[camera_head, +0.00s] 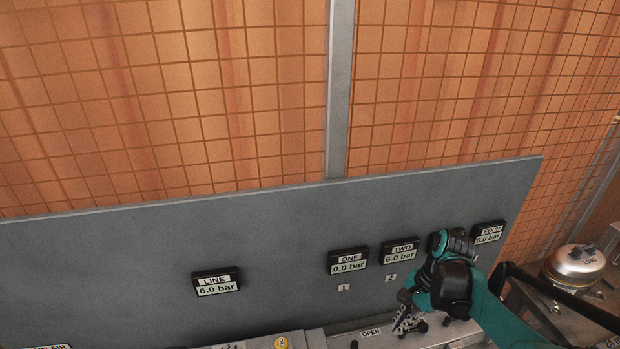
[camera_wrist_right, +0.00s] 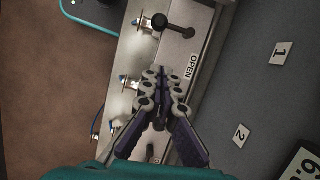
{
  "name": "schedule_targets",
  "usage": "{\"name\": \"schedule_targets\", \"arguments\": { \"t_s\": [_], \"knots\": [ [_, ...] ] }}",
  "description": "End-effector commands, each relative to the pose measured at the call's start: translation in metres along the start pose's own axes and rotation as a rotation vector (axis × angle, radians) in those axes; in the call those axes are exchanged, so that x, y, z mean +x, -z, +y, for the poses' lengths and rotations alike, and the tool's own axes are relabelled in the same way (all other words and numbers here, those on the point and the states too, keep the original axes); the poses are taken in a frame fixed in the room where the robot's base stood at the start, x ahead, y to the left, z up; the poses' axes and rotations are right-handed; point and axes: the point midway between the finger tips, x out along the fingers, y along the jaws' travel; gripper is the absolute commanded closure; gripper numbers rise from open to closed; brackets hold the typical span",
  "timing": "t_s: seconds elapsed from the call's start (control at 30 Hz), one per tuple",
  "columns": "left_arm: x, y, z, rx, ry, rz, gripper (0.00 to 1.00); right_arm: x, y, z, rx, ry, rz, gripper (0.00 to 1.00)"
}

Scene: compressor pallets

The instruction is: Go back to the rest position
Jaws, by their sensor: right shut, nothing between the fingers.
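My right gripper (camera_head: 402,326) is low at the right of the head view, in front of the grey panel (camera_head: 120,265) and over the valve rail. In the right wrist view my right gripper (camera_wrist_right: 164,84) has its fingers drawn together with nothing between them. It is above the pale rail (camera_wrist_right: 128,60), close to the row of valves; contact cannot be told. A black-knobbed valve handle (camera_wrist_right: 160,22) is beyond the fingertips, beside the word OPEN. My left gripper is in neither view.
Displays on the panel read LINE (camera_head: 216,283) 6.0 bar, ONE (camera_head: 348,261) 0.0, TWO (camera_head: 399,252) 6.0 and FOUR (camera_head: 488,233) 0.0. My right arm covers the part between TWO and FOUR. A metal tank (camera_head: 575,262) stands at right. Orange mesh (camera_head: 220,100) rises behind.

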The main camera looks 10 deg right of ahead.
Motion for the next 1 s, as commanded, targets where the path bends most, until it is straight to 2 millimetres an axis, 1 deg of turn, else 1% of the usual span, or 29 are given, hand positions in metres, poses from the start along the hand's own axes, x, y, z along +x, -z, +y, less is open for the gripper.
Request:
{"name": "schedule_targets", "arguments": {
  "t_s": [0.07,0.17,0.27,0.4,0.5,0.6,0.7,0.83,1.0],
  "knots": [
    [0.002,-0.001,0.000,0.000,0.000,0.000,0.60,0.001,-0.005,0.001,-0.037,0.009,0.015,1.00],
    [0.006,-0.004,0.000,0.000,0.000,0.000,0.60,0.001,-0.018,0.004,-0.153,0.042,0.069,1.00],
    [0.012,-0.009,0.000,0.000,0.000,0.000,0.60,0.003,-0.037,0.009,-0.350,0.088,0.161,1.00],
    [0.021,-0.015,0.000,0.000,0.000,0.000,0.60,0.007,-0.063,0.019,-0.680,0.153,0.325,1.00],
    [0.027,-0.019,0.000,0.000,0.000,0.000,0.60,0.012,-0.077,0.027,-0.913,0.186,0.448,1.00],
    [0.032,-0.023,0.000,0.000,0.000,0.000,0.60,0.017,-0.089,0.034,-1.117,0.208,0.563,1.00],
    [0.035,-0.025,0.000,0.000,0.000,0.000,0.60,0.021,-0.097,0.038,-1.273,0.221,0.656,1.00],
    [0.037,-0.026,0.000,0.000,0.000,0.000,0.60,0.024,-0.103,0.040,-1.391,0.229,0.733,1.00],
    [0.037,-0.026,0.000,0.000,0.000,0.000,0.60,0.023,-0.105,0.040,-1.430,0.230,0.759,1.00]
  ]
}}
